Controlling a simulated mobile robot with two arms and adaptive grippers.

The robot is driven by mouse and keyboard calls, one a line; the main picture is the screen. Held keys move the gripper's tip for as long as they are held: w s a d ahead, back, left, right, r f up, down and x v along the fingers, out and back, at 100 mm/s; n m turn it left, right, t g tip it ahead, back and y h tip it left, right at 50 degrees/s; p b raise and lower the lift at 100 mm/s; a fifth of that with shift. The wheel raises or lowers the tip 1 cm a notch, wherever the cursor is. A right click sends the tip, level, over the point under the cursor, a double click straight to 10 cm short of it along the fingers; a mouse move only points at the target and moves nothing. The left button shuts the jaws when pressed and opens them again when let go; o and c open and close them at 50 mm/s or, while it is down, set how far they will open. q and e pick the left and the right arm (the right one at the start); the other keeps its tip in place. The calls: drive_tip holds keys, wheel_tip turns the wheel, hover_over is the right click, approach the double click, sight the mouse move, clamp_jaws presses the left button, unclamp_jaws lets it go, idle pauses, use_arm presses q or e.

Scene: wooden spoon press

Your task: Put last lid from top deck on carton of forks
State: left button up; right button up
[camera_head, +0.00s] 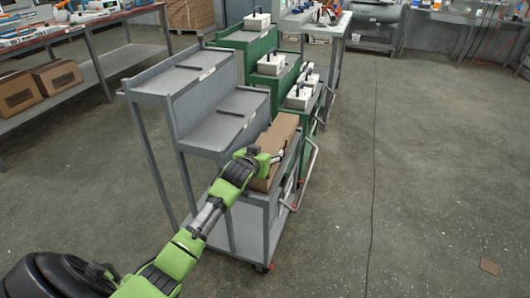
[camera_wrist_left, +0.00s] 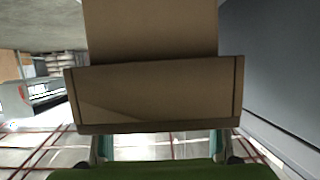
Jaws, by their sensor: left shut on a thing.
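A long brown cardboard piece (camera_head: 278,138) lies along the lowest open deck of the grey cart (camera_head: 215,130). My left gripper (camera_head: 262,160) is at its near end. In the left wrist view the brown cardboard lid (camera_wrist_left: 155,90) fills the middle, with a wide end flap facing me. My left gripper (camera_wrist_left: 160,150) is shut on its near lower edge, with fingers partly hidden under it. I cannot tell lid and carton apart, and the forks are hidden. The cart's top deck (camera_head: 165,80) holds only a thin dark bar. My right gripper is not in view.
A green cart (camera_head: 250,40) with white boxes stands just behind the grey one. Two brown boxes (camera_head: 57,76) sit on a shelf at the left. A dark cable (camera_head: 374,150) runs along the floor. The floor on the right is mostly clear.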

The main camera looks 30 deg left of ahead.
use_arm(q)
drive_tip(key=shift+f, duration=0.5)
drive_tip(key=o, duration=1)
drive_tip(key=shift+c, duration=0.2)
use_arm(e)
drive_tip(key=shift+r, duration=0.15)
use_arm(q)
drive_tip(key=shift+r, duration=0.1)
